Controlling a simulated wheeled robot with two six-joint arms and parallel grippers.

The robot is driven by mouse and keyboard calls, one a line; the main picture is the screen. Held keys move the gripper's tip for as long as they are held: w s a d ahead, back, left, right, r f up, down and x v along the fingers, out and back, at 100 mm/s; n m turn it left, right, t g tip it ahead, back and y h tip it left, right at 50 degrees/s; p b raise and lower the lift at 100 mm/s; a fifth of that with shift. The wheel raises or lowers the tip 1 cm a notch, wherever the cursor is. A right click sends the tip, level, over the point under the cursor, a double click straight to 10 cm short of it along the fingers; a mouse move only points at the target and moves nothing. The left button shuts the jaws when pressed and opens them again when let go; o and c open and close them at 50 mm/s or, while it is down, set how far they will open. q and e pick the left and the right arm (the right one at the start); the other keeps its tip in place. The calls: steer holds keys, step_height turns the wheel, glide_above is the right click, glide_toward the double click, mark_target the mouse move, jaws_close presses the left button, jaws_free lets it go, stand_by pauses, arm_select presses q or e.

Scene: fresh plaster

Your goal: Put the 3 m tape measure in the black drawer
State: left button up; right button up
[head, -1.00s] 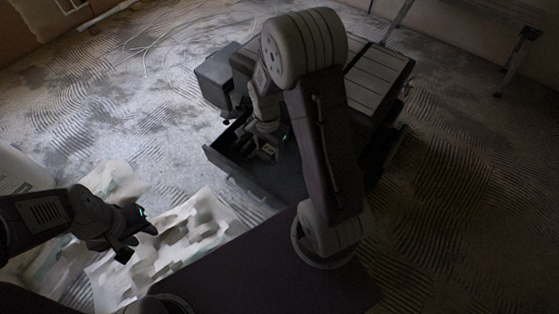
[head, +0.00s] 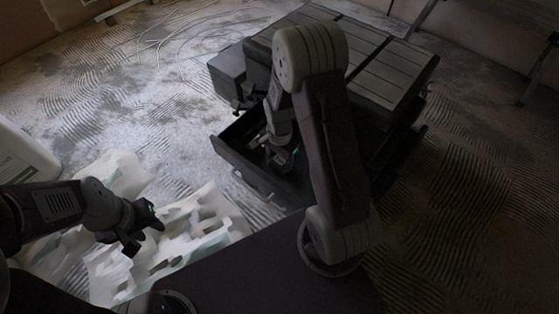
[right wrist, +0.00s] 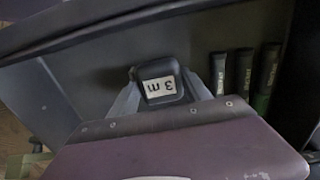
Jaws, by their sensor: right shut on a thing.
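The black drawer (head: 237,163) stands pulled out from a dark tool chest (head: 385,70) in the head view. My right gripper (head: 281,157) reaches down inside the drawer's walls. In the right wrist view the tape measure (right wrist: 162,88), a dark rounded block with a white "3 m" label, sits between the two grey fingers of this gripper (right wrist: 160,98), which is shut on it. The drawer floor (right wrist: 95,75) lies behind it; whether they touch I cannot tell. My left gripper (head: 143,229) is open and empty, away at the left.
Three dark tubes (right wrist: 243,72) lie side by side in the drawer, right of the tape measure in the wrist view. Crumpled pale sheeting or packaging (head: 205,225) lies below my left gripper. A white container (head: 22,155) stands at the left edge.

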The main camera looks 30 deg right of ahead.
mark_target(280, 160)
steer(key=o, duration=1.6)
steer(key=shift+f, duration=0.1)
step_height(280, 160, up, 12)
steer(key=p, duration=0.7)
steer(key=s+a+r+n, duration=0.1)
steer(key=s+n, duration=0.1)
steer(key=n, duration=0.2)
steer(key=s+a+r+n, duration=0.2)
steer(key=s+n, duration=0.1)
steer(key=n, duration=0.2)
steer(key=s+a+r+n+t, duration=0.1)
steer(key=s+r+n, duration=0.1)
steer(key=s+n, duration=0.1)
steer(key=shift+s+a+r+n, duration=0.25)
steer(key=shift+a+n, duration=0.1)
steer(key=shift+n, duration=0.35)
